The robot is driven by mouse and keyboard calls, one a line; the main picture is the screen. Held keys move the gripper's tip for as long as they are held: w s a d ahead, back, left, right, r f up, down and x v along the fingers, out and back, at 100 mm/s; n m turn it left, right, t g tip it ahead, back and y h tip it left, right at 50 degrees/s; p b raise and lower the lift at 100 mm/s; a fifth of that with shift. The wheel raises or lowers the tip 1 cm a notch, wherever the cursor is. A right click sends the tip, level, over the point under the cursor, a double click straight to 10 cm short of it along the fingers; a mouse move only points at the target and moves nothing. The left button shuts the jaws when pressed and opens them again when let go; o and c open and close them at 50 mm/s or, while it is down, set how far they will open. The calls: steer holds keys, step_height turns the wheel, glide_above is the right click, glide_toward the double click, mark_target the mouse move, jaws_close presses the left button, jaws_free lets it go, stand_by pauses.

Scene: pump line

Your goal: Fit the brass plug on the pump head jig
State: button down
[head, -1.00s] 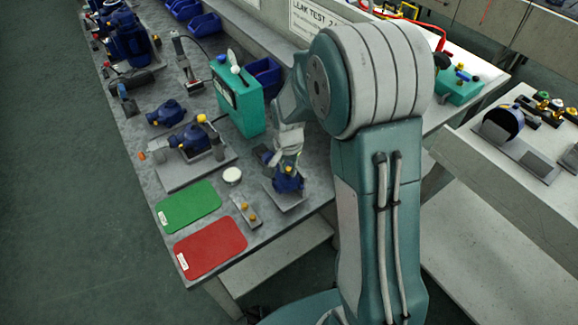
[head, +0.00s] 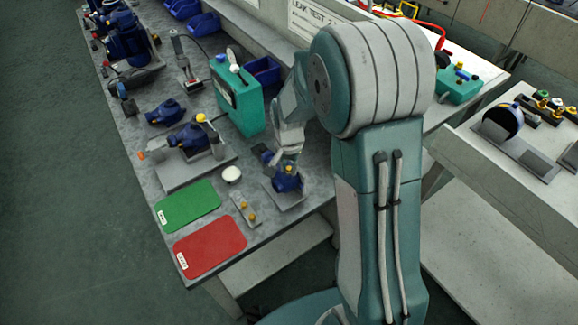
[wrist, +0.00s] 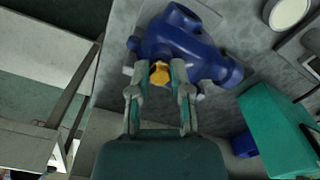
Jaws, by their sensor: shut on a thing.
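The brass plug (wrist: 159,72) shows yellow between the fingertips of my gripper (wrist: 160,80) in the wrist view. My gripper is shut on it. The blue pump head (wrist: 180,42) lies just beyond the fingertips; whether the plug touches it or is seated in it I cannot tell. In the head view the pump head (head: 285,184) sits on a grey jig plate (head: 284,201) near the bench's right edge. My gripper (head: 284,159) is just above and behind it, and a yellow spot shows on top of the pump head.
A grey strip (head: 237,200) with yellow pieces lies left of the jig. Green (head: 188,207) and red (head: 210,247) mats lie at the near bench end. A white round piece (head: 231,174) and a teal box (head: 238,97) stand close by. Another blue pump (head: 188,138) stands further left.

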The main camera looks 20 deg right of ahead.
steer(key=shift+f, duration=0.2)
stand_by(0.7)
steer(key=shift+c, duration=2.4)
jaws_free()
steer(key=shift+o, duration=0.3)
steer(key=o, duration=0.4)
steer(key=shift+r, duration=4.5)
